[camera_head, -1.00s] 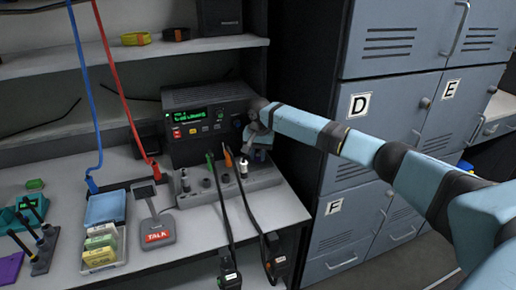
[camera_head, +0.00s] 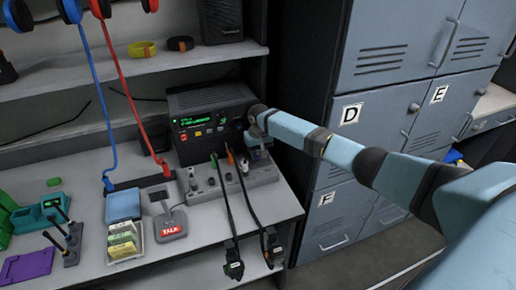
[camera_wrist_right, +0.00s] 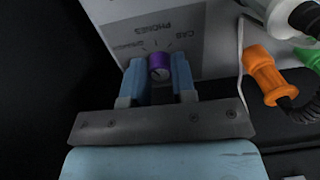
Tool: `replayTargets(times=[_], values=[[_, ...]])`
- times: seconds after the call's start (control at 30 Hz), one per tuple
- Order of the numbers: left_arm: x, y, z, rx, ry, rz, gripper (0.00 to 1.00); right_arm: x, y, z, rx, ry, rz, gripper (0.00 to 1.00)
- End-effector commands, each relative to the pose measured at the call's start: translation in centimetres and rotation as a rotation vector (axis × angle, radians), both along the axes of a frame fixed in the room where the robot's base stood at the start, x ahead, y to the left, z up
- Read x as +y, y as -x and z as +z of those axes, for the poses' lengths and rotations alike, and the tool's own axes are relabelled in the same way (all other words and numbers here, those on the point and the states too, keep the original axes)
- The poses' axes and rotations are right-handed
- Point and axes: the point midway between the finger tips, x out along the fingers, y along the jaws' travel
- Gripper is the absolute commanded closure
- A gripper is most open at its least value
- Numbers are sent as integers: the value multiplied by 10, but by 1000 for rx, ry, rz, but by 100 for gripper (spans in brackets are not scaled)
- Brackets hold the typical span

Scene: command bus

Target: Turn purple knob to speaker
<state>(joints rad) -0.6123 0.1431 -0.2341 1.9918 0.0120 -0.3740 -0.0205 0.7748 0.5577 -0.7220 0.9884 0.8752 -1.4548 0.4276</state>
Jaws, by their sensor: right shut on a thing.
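The purple knob (camera_wrist_right: 159,67) sits between my right gripper's two light blue fingers (camera_wrist_right: 160,82) in the right wrist view, on a grey panel. The gripper is shut on it. Printed words appear upside down around the knob: CAB (camera_wrist_right: 186,38), PHONES (camera_wrist_right: 153,33) and a faint one that looks like SPEAKER (camera_wrist_right: 122,47). I cannot tell which word the knob points to. In the head view my right gripper (camera_head: 258,152) is at the right end of the radio (camera_head: 208,121) and hides the knob. My left gripper is not in view.
An orange plug (camera_wrist_right: 261,68) and a white-and-black plug (camera_wrist_right: 296,18) stand close beside the gripper in the wrist view. Black cables (camera_head: 228,205) hang over the counter's front. Grey lockers (camera_head: 365,130) stand right. A TALK microphone base (camera_head: 171,224) is on the counter.

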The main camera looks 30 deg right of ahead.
Motion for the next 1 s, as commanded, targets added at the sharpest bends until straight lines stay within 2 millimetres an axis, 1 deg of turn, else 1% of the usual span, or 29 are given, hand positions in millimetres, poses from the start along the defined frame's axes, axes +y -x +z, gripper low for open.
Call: replayTargets(times=[0.2, 0.4, 0.63, 0.97, 1.0], values=[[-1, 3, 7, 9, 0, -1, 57, 0, 0, 1, 2, -2, 128, 99], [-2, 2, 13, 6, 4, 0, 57, 0, 0, 0, 2, -1, 198, 99], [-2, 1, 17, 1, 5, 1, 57, 0, 0, -1, 1, 0, 227, 99], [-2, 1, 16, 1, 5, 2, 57, 0, 0, -1, 1, 0, 228, 99], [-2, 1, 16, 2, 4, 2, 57, 0, 0, -1, 1, 0, 228, 71]])
